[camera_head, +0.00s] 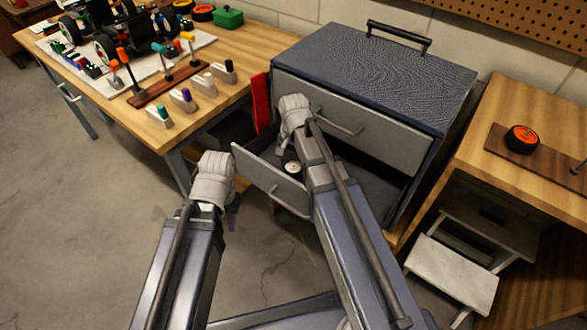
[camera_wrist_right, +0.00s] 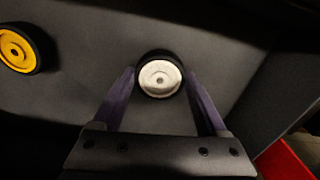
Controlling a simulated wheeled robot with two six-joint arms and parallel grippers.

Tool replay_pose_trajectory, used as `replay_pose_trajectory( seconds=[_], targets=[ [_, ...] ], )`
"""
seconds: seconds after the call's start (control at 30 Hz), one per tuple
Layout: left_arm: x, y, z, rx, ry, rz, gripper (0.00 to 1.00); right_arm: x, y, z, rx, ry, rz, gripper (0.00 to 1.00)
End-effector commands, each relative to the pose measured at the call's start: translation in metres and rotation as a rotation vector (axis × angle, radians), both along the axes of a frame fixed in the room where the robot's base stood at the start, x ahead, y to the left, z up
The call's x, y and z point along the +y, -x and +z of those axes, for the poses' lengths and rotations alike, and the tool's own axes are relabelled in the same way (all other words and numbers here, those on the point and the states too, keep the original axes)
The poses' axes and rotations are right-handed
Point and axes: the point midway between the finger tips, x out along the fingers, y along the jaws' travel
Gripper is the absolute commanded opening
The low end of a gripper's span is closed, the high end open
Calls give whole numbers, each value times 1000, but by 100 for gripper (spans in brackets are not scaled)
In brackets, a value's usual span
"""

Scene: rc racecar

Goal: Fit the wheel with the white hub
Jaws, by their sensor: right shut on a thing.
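The wheel with the white hub (camera_wrist_right: 160,78) has a black tyre and sits between the fingers of my right gripper (camera_wrist_right: 160,88) in the right wrist view. My right gripper is shut on it, inside the open lower drawer (camera_head: 270,182). In the head view, the white hub (camera_head: 292,168) shows beside my right forearm, which hides the fingers. My left gripper (camera_head: 232,220) hangs down left of the drawer, apart from it. Its fingers are mostly hidden, and I cannot tell whether they are open.
A wheel with a yellow hub (camera_wrist_right: 17,49) lies in the drawer. The blue-grey cabinet (camera_head: 375,75) stands between a left workbench (camera_head: 265,38) with a car and tools, and a right bench (camera_head: 535,115) bearing an orange-hubbed wheel (camera_head: 522,138). A step stool (camera_head: 455,272) stands low right.

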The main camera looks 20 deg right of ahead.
Motion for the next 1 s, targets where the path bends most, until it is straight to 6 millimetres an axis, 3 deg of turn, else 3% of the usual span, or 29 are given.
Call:
replay_pose_trajectory(
  seconds=[0.57, 0.77, 1.0],
  targets=[
    [0, 0, 14, 0, 1, 0, 27, 0, 0, 14, 0, 0, 0, 23],
    [0, 0, 33, 1, 3, 1, 27, 0, 0, 33, 0, 0, 0, 23],
    [-1, 0, 73, 1, 2, 1, 27, 0, 0, 73, 0, 0, 0, 23]
  ],
)
